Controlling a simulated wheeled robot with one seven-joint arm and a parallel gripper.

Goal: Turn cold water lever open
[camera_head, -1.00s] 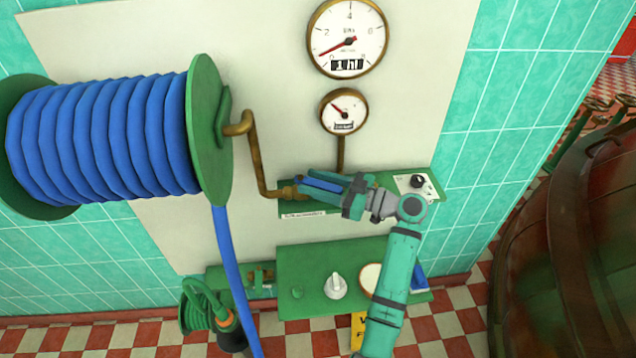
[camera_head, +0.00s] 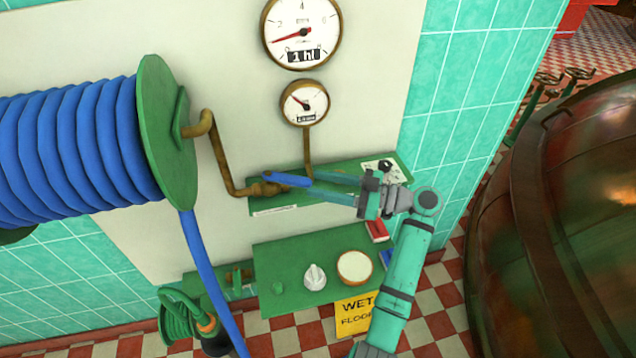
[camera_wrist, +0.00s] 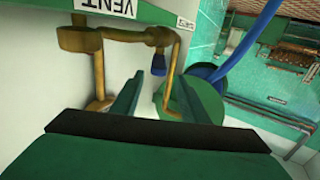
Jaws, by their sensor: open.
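A blue lever (camera_head: 285,179), which I take for the cold water lever, sits by the end of the brass pipe on the narrow green panel. It points roughly sideways in the head view. In the wrist view a small blue piece (camera_wrist: 158,66) hangs below a brass fitting, seemingly the same lever's end. My gripper (camera_head: 316,181) is open, just right of the lever, its fingers pointing at it. In the wrist view the fingertips (camera_wrist: 164,88) are spread, with the blue piece beyond the gap. I cannot tell whether a finger touches the lever.
Brass pipes (camera_head: 222,165) run along the wall beside a blue hose reel (camera_head: 75,145). Two gauges (camera_head: 303,32) hang above. A lower green panel (camera_head: 310,240) carries a white knob and dial. A "VENT" label (camera_wrist: 125,8) shows close by. A copper kettle (camera_head: 570,220) fills the right.

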